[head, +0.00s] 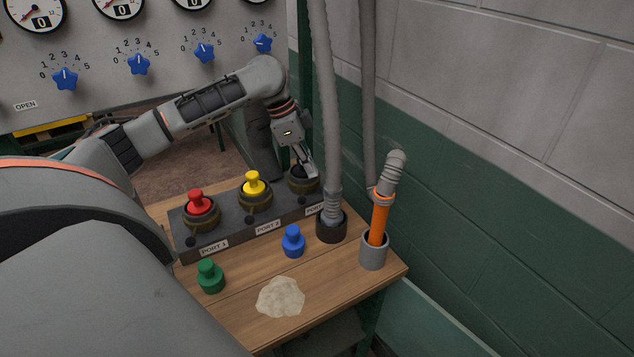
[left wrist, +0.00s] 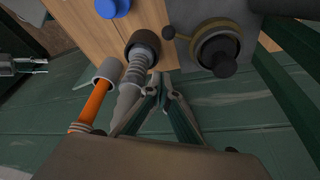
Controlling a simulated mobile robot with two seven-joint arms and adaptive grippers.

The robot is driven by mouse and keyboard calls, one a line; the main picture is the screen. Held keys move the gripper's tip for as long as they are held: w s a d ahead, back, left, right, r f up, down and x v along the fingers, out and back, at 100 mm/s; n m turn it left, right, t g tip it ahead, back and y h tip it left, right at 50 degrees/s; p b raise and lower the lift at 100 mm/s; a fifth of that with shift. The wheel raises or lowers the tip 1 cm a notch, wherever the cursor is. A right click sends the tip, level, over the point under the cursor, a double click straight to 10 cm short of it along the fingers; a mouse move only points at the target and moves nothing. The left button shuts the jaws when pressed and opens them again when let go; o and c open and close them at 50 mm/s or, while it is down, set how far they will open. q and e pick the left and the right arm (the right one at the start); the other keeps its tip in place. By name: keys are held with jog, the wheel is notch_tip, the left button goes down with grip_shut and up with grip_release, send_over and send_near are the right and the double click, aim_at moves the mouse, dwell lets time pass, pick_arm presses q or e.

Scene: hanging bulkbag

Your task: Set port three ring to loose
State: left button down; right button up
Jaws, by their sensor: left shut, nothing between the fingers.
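The port block (head: 235,222) is a dark box on the wooden table, with a red-capped port one (head: 198,203), a yellow-capped port two (head: 254,190) and a third port (head: 302,184) at its right end. Port three has a dark top with no coloured plug; its brass-coloured ring (left wrist: 198,42) shows in the left wrist view. The ring's setting cannot be read. My left gripper (head: 313,172) is shut and empty, close beside port three at its right. In the left wrist view the shut fingertips (left wrist: 165,82) are apart from the ring.
A grey hose (head: 330,120) stands in a dark socket right of the block, partly covering the third label. An orange tool (head: 379,222) stands in a grey cup (head: 373,253). Blue (head: 293,242) and green (head: 210,277) plugs and a pale powder pile (head: 281,297) lie in front. A wall is right.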

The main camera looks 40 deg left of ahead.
pick_arm(q)
jog(key=shift+v, duration=0.9)
jog(key=shift+d, duration=0.15)
